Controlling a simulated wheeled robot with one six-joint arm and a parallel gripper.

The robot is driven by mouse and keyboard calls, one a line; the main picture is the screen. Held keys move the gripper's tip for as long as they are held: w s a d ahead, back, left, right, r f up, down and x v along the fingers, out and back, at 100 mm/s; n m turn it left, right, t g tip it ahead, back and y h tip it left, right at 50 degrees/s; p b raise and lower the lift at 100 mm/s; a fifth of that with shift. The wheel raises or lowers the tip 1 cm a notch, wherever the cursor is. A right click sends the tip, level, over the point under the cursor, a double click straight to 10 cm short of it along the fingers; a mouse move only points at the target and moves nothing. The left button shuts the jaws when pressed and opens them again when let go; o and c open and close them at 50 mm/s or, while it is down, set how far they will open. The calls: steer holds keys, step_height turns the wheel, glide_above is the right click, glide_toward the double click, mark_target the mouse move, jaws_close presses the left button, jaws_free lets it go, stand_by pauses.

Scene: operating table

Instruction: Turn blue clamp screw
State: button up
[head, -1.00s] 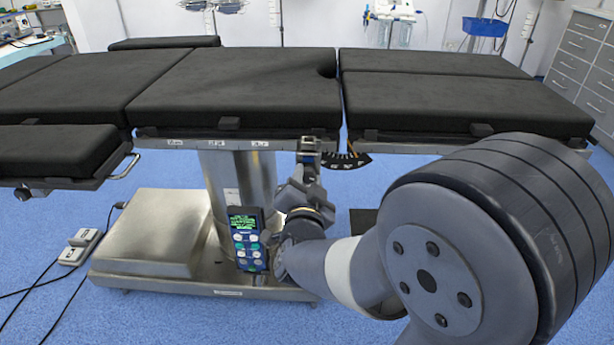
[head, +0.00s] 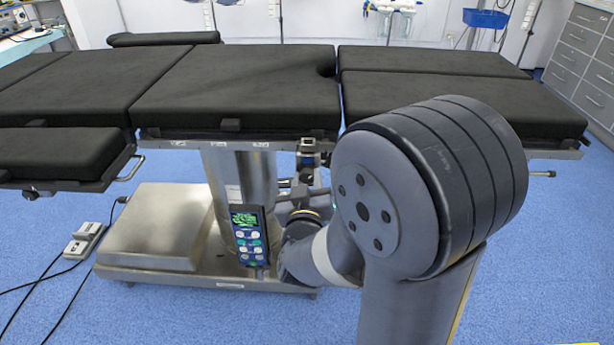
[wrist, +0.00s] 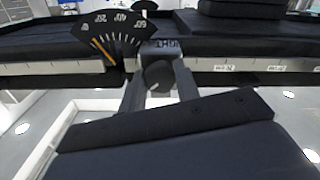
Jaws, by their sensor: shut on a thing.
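The clamp (head: 308,146) sits on the side rail of the operating table, near the middle, in the head view. In the wrist view its screw (wrist: 160,74) is a round knob under a small label block; it looks dark grey there, and I cannot make out blue. My gripper (wrist: 159,88) has one finger on each side of the knob and is shut on it. In the head view my gripper (head: 303,185) is just below the clamp, partly hidden by my own wrist and arm. How far the screw is turned cannot be told.
A dial with an orange pointer (wrist: 112,32) sits beside the clamp in the wrist view. The black table padding (head: 235,85) lies above the rail. A hand control (head: 248,235) hangs by the steel column (head: 240,175). Foot pedals (head: 84,240) lie on the blue floor at left.

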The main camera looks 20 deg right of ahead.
steer(key=n+p, duration=0.2)
steer(key=n, duration=0.3)
steer(key=shift+n, duration=0.3)
steer(key=shift+n+p, duration=0.65)
steer(key=shift+n, duration=1.35)
steer(key=o, duration=1)
steer(key=shift+c, duration=0.2)
steer(key=v, duration=1.1)
steer(key=shift+p, duration=0.45)
steer(key=shift+d, duration=0.1)
steer(key=shift+w, duration=0.15)
